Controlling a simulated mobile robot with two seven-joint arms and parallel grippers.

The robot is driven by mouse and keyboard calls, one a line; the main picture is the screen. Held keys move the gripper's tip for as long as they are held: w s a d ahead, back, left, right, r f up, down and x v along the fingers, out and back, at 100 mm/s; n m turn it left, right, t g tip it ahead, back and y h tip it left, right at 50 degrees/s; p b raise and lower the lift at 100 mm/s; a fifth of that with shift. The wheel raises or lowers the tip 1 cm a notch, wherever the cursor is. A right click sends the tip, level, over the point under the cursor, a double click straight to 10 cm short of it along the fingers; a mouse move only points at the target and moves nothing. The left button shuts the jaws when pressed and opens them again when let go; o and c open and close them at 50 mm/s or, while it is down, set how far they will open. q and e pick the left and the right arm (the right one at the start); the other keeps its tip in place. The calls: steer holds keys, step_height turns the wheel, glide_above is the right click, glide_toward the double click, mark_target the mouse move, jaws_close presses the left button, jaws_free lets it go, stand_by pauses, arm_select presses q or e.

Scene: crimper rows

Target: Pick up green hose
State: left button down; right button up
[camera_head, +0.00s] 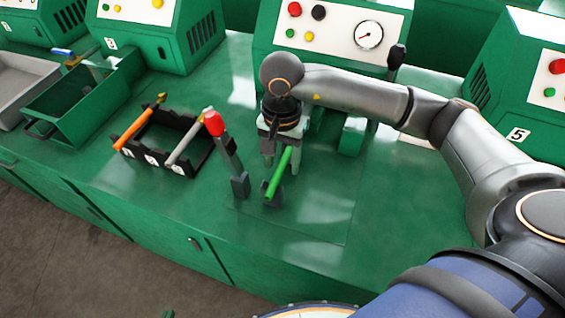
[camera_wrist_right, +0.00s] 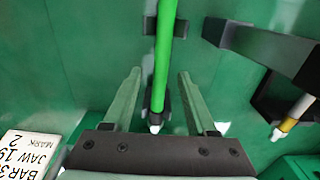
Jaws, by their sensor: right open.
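My right gripper (camera_head: 281,163) is open and reaches down at the hose. In the right wrist view its two fingers (camera_wrist_right: 159,74) stand on either side of the hose, with gaps on both sides. My left gripper is not in view.
A red-tipped lever (camera_head: 226,150) stands close left of the hose. A black rack (camera_head: 190,125) with orange (camera_head: 134,128) and grey (camera_head: 190,138) hoses is further left, beside a green bin (camera_head: 85,105). A machine with a gauge (camera_head: 330,50) stands behind. The bench front is clear.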

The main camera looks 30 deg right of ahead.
steer(key=shift+c, duration=0.4)
jaws_close()
steer(key=shift+r, duration=0.1)
